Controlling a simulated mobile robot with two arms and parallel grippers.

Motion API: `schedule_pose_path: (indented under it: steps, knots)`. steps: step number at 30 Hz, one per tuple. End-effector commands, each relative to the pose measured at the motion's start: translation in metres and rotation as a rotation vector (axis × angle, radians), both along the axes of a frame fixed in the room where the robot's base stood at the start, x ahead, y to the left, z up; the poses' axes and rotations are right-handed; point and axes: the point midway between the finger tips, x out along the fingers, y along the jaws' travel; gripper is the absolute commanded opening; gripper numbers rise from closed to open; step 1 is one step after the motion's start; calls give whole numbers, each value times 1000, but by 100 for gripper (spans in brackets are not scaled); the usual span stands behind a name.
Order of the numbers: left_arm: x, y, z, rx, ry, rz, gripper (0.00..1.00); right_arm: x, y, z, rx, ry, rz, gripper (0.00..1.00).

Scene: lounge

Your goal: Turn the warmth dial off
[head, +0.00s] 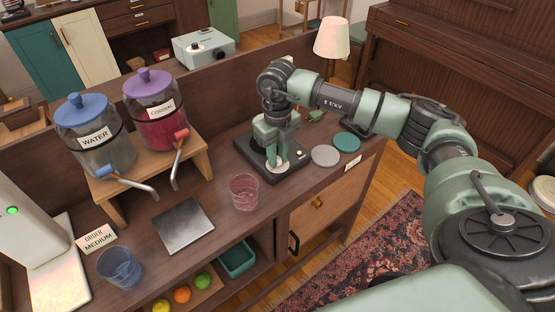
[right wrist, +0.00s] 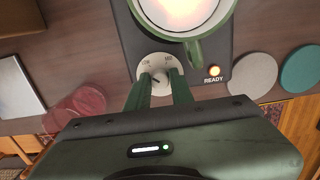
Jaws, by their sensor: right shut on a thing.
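The warmth dial (right wrist: 157,66) is a round pale knob with small markings, on the front of a dark warmer (right wrist: 128,30). The markings are too small to read surely. My right gripper (right wrist: 159,84) has its two green fingers on either side of the dial and is shut on it. In the head view the right gripper (head: 277,154) reaches down over the warmer (head: 256,166) and partly hides it. A green mug (right wrist: 192,48) with a bright inside stands on the warmer. My left gripper is out of view.
A red-tinted glass (head: 244,192) stands left of the warmer. A grey coaster (head: 325,156) and a teal coaster (head: 346,142) lie to its right. Farther left are a dark square plate (head: 184,226), a blue glass (head: 120,266) and two drink dispensers on a wooden stand (head: 198,160).

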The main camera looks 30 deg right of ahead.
Motion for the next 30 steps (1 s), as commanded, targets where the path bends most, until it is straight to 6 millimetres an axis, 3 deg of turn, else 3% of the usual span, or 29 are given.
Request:
schedule_pose_path:
  steps: [15, 30]
  knots:
    - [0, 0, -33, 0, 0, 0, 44, 0, -1, -2, 0, -1, 491, 0]
    - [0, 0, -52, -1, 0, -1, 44, 1, -1, 0, 0, -3, 879, 0]
